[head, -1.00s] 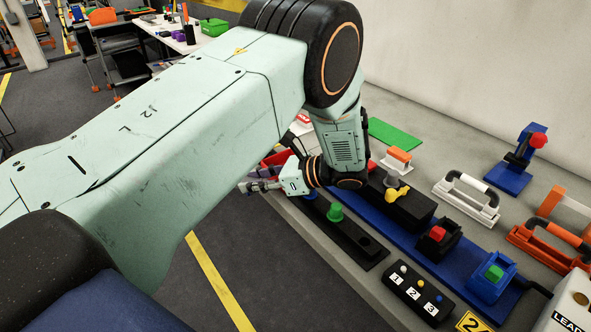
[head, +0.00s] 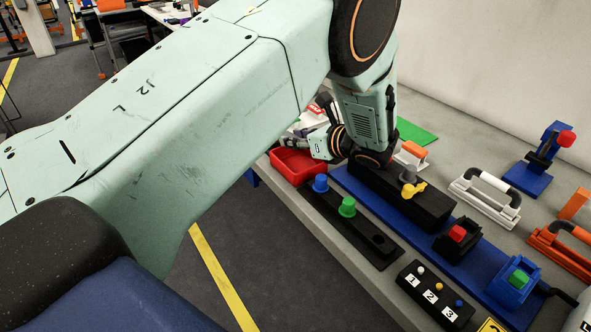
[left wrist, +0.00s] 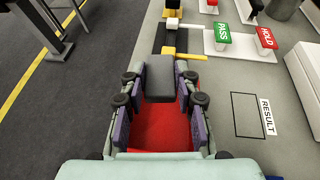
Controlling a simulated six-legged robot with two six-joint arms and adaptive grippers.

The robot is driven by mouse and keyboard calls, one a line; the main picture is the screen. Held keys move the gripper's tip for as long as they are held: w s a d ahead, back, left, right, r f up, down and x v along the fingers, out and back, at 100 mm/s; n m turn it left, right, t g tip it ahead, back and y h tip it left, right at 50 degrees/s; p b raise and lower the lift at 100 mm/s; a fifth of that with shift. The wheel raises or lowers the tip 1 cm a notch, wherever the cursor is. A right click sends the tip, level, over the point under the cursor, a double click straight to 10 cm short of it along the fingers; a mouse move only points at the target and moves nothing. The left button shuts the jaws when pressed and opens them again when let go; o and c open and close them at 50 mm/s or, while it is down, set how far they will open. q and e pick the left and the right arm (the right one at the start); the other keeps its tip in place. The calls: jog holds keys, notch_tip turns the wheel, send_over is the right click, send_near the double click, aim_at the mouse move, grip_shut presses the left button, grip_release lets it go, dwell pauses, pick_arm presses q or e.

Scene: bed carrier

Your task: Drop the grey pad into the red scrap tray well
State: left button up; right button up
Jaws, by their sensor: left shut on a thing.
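The grey pad (left wrist: 159,81) is a small dark grey block between the two fingers of my left gripper (left wrist: 159,92) in the left wrist view. My left gripper is shut on it and holds it over the red scrap tray (left wrist: 160,141). In the head view my left gripper (head: 296,143) is above the far part of the red tray (head: 296,166), at the left edge of the bench. The pad cannot be made out in the head view. How high it is above the tray floor is hard to tell. My right gripper is not in view.
On the bench, a black block with blue and green knobs (head: 347,207) stands near the tray. A blue base with a yellow-handled valve (head: 413,190) lies beside it. PASS (left wrist: 222,33) and HOLD (left wrist: 266,38) plates lie beyond the tray. The floor is left of the bench edge.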

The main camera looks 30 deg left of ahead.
pick_arm(q)
jog(key=shift+w+d+f+b, duration=0.1)
jog(key=shift+d+f+b, duration=0.05)
jog(key=shift+f, duration=0.25)
jog(key=shift+w+d+f+b, duration=0.1)
jog(key=shift+d+f+b, duration=0.05)
jog(key=shift+f, duration=0.25)
jog(key=shift+d+f+b, duration=0.25)
jog(key=shift+d+b, duration=0.05)
jog(key=shift+d, duration=0.05)
jog(key=shift+s+a, duration=0.2)
jog(key=shift+a, duration=0.2)
jog(key=shift+o, duration=1.4)
jog(key=shift+a, duration=0.1)
jog(key=shift+o, duration=1.4)
jog(key=shift+w+d, duration=0.2)
jog(key=shift+d, duration=0.05)
jog(key=shift+o, duration=1.2)
jog(key=shift+d, duration=0.15)
jog(key=shift+s+a, duration=0.15)
jog(key=shift+a, duration=0.15)
jog(key=shift+r, duration=0.2)
notch_tip(320, 180, up, 9)
jog(key=shift+r, duration=0.3)
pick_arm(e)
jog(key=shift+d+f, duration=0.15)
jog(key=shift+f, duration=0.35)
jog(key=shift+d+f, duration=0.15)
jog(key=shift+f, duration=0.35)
